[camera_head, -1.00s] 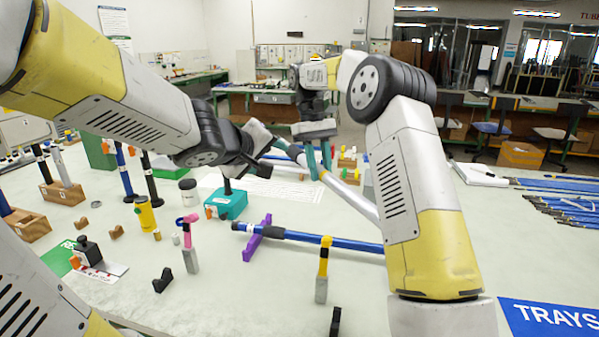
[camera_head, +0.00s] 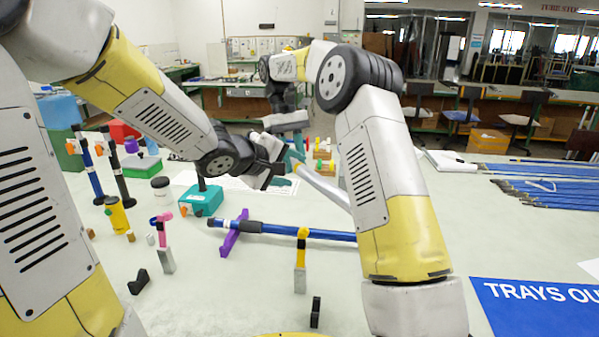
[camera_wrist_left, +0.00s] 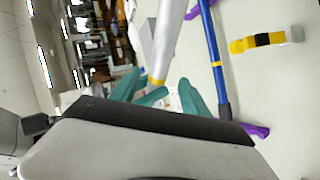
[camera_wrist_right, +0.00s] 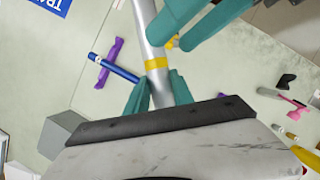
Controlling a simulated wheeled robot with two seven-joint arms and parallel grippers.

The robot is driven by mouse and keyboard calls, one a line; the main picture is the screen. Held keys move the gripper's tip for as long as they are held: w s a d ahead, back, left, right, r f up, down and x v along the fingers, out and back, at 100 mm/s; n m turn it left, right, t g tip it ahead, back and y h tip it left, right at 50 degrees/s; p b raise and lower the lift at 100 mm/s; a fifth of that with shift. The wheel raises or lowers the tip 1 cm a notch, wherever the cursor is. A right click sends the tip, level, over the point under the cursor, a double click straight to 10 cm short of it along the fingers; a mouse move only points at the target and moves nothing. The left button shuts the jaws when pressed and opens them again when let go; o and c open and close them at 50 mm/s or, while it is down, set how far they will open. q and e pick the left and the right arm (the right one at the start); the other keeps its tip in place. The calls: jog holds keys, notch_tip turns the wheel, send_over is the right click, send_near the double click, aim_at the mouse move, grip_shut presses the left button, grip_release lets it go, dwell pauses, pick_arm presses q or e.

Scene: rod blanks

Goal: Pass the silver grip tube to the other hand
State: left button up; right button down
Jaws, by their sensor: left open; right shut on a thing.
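The silver grip tube (camera_head: 328,187) slants in mid-air above the table in the head view, partly behind my right arm. It has a yellow band, clear in the right wrist view (camera_wrist_right: 150,35). My right gripper (camera_head: 296,150) is shut on the tube near the band. My left gripper (camera_head: 284,176) is open close beside my right gripper. In the left wrist view the tube (camera_wrist_left: 168,40) runs down between its spread teal fingers. In the right wrist view the left fingers (camera_wrist_right: 180,30) are beside the tube; contact is unclear.
A blue tube (camera_head: 275,230) lies on a purple rest (camera_head: 232,235) on the table. A yellow-topped block (camera_head: 301,255), a pink-topped block (camera_head: 165,245) and a teal box (camera_head: 200,200) stand near. A blue trays sign (camera_head: 530,305) lies at the right front.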

aim_at(298, 171)
pick_arm(q)
jog(key=shift+x, duration=2.45)
jog(key=shift+c, duration=0.4)
grip_shut()
pick_arm(e)
jog(key=c, duration=1)
grip_release()
